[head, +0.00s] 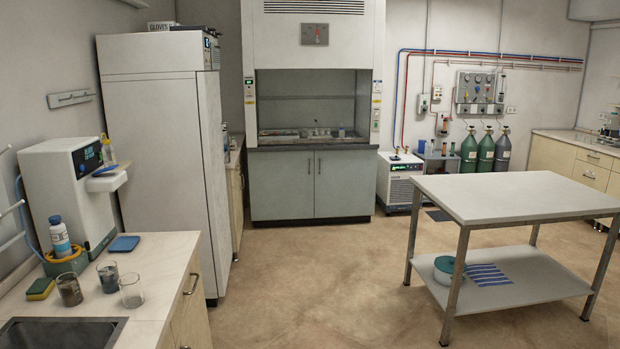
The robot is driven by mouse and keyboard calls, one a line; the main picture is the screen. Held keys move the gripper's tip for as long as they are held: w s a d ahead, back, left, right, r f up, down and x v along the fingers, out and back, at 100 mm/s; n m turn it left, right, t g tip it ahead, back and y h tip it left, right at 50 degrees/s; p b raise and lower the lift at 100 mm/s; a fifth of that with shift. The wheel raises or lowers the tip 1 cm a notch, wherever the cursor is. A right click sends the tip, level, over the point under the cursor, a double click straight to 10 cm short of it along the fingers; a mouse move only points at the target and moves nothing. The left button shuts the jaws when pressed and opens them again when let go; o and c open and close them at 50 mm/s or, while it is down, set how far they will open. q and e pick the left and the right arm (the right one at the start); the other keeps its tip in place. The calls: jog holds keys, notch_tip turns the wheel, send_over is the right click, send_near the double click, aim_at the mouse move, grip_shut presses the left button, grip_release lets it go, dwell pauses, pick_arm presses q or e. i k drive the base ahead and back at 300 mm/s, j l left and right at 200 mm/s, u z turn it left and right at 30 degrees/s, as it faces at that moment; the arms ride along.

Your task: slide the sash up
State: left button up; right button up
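The fume hood (314,45) stands against the far wall, in the upper middle of the head view. Its work opening (306,108) shows a dark interior with small items on the work surface. A thin horizontal bar (306,97) crosses the opening at mid-height. I cannot tell whether it is the lower edge of the sash or part of the interior. Any sash glass is too clear or too far away to make out. Neither of my grippers is in view.
A white-topped table (520,193) with a lower shelf stands at the right. A counter (150,265) with beakers and a sink is at the left front, by a tall white cabinet (160,140). Open floor (300,270) leads to the hood. Green gas cylinders (486,151) stand back right.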

aim_at(292, 141)
jog(key=i, duration=4.1)
jog(key=i+l, duration=0.1)
jog(key=i, duration=4)
jog(key=j+u, duration=0.05)
jog(key=j, duration=0.05)
